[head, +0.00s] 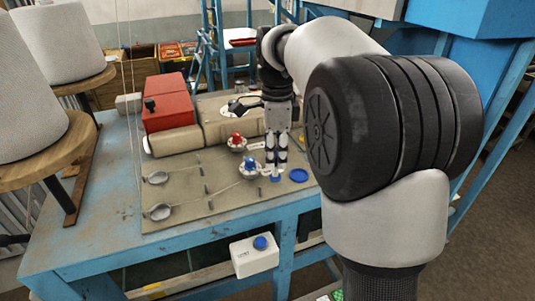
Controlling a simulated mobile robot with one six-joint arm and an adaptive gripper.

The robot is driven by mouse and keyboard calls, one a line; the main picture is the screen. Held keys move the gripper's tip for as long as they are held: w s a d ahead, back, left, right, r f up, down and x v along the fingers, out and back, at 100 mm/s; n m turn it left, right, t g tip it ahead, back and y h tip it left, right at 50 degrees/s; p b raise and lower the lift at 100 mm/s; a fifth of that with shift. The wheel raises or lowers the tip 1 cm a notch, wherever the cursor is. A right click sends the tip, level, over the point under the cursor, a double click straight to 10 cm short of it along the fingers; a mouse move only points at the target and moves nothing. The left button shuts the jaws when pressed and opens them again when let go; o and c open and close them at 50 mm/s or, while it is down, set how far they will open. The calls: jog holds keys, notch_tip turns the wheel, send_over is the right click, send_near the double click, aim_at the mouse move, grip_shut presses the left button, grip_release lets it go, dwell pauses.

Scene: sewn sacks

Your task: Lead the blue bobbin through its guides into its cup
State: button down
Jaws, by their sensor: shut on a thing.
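My gripper (274,174) points down over the right part of the mat, its fingers shut on a small blue piece, which I take to be the blue bobbin (274,180). Little of the bobbin shows, and it appears low, close to the mat. The round blue cup (299,175) lies just right of it, apart from it. A white guide with a blue top (250,165) stands just left of my gripper. A similar one with a red top (236,141) stands behind it. A pale thread runs across the mat from a grey disc (160,212) towards the blue-topped guide.
Several small dark posts stand on the mat (185,222). Another grey disc (156,178) lies at left. A red box (168,102) and tan sacks (178,140) line the back. A white box with a blue button (254,256) hangs at the blue table's front.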

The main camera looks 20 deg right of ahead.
jog(key=shift+d+p, duration=1.2)
jog(key=shift+d, duration=2.35)
jog(key=shift+a+f+b, duration=0.1)
jog(key=shift+f+b, duration=0.25)
jog(key=shift+f, duration=0.25)
jog(key=c, duration=1.4)
grip_release()
jog(key=shift+o, duration=0.2)
notch_tip(320, 180, up, 12)
jog(key=s+a+f+n+t+b, duration=0.1)
jog(key=s+a+f+n+b, duration=0.4)
jog(key=f, duration=0.8)
jog(key=s+a+f+n+t+b, duration=0.2)
jog(key=s+a+f+n+b, duration=0.3)
jog(key=s+f+n+b, duration=0.4)
jog(key=s+a+f+n+t+b, duration=0.1)
jog(key=s+a+f+n+b, duration=0.4)
jog(key=s+f+b, duration=0.7)
notch_tip(320, 180, down, 5)
jog(key=n+b, duration=0.1)
jog(key=n, duration=0.1)
jog(key=shift+n+t, duration=0.3)
jog(key=shift+t, duration=0.1)
